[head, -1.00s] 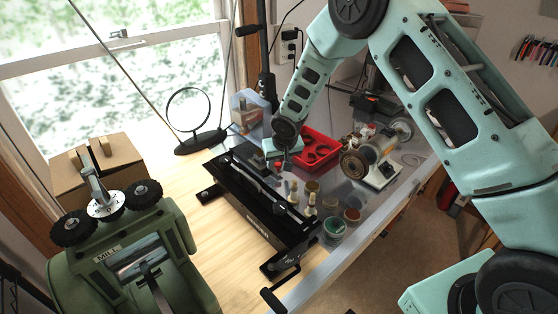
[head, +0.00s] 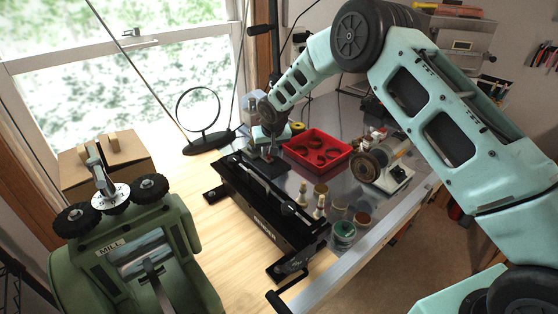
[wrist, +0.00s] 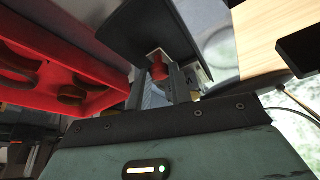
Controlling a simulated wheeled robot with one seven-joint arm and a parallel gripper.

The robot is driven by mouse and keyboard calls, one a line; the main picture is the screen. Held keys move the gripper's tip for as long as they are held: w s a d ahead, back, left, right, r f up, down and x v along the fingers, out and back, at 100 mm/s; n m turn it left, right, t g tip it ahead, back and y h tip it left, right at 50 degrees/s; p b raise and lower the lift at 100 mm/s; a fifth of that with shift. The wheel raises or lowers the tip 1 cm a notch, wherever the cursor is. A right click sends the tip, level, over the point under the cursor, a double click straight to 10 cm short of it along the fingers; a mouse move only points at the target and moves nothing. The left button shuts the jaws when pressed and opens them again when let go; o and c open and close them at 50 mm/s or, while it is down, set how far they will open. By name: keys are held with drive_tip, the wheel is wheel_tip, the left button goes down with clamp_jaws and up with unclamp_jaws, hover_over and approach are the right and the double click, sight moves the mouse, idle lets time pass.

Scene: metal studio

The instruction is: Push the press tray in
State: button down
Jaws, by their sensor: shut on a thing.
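My gripper (wrist: 160,88) is shut on a small red knob (wrist: 159,70) in the wrist view. The knob sits at the front of a dark plate-like part, which looks like the press tray (wrist: 128,32). In the head view my gripper (head: 268,150) is small, at the far left of the metal bench top, in front of a black upright column (head: 275,42). A dark flat piece (head: 270,168) shows just below it. The knob is too small to make out in the head view, and my wrist hides how far the tray sits inside the press.
A red compartment tray (head: 318,168) lies close to the right of my gripper. A long black bending tool (head: 262,212) lies in front. Bottles, jars and a grinder (head: 380,165) stand at right.

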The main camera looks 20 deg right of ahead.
drive_tip(key=shift+w+a+f, duration=0.1)
drive_tip(key=shift+w+a, duration=0.05)
drive_tip(key=shift+w, duration=0.25)
drive_tip(key=shift+w+a, duration=0.1)
drive_tip(key=shift+r, duration=0.2)
drive_tip(key=c, duration=1.3)
unclamp_jaws()
drive_tip(key=shift+w+f, duration=0.1)
drive_tip(key=shift+w, duration=0.05)
drive_tip(key=shift+o, duration=0.2)
drive_tip(key=b+v, duration=0.4)
drive_tip(key=v, duration=1.3)
drive_tip(key=shift+r, duration=0.25)
